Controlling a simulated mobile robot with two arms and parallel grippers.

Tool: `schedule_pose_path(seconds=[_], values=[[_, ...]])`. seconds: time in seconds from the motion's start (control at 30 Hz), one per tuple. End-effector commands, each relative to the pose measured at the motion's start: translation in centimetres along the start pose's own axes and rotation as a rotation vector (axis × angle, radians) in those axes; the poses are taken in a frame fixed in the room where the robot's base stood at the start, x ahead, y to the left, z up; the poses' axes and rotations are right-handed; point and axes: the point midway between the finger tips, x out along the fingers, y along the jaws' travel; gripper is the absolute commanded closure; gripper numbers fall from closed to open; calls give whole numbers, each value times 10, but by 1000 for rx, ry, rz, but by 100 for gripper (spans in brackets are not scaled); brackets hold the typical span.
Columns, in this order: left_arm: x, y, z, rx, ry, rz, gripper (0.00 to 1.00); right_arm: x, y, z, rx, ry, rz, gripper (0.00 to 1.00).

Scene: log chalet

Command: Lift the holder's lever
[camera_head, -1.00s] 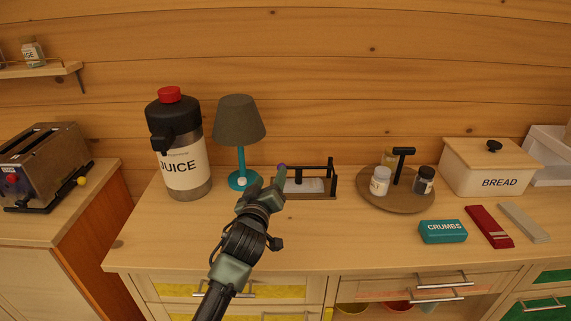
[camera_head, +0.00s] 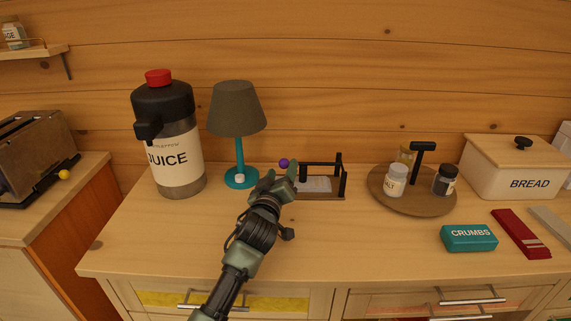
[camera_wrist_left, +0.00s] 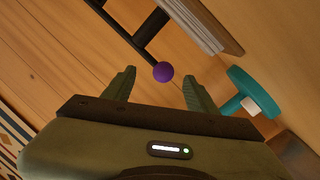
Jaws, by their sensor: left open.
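The holder (camera_head: 322,196) stands on the counter, a low wooden base with black posts and a pale stack in it. Its lever is a black bar (camera_wrist_left: 150,27) ending in a purple knob (camera_head: 284,163). In the left wrist view the purple knob (camera_wrist_left: 163,72) is just ahead of and between the two fingertips, with a gap on both sides. My left gripper (camera_head: 273,180) is open and empty, at the holder's left end just below the knob in the head view. Its fingers partly hide the holder's left end. My right gripper is out of view.
A teal-based lamp (camera_head: 238,115) stands close to the left of my gripper; its base (camera_wrist_left: 252,92) is near the right finger in the wrist view. A juice dispenser (camera_head: 168,135) is farther left. A round tray (camera_head: 412,207) with shakers is right. The counter front is clear.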

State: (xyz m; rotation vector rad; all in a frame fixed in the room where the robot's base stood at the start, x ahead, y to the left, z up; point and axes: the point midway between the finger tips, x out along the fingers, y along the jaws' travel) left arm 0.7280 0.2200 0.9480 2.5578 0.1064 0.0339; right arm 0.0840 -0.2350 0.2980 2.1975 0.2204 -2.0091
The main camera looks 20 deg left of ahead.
Motion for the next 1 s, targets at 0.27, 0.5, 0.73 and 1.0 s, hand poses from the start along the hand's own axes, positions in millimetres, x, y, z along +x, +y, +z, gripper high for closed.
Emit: schedule_pose_path(seconds=[0.27, 0.5, 0.73, 1.0], values=[[38, 0, 0, 2, 0, 0, 43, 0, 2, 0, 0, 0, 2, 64], [48, 0, 0, 1, 0, 1, 43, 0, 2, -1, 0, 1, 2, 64], [48, 0, 0, 1, 0, 0, 51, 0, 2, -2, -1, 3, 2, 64], [48, -1, 1, 2, -2, -1, 100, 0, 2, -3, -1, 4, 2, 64]])
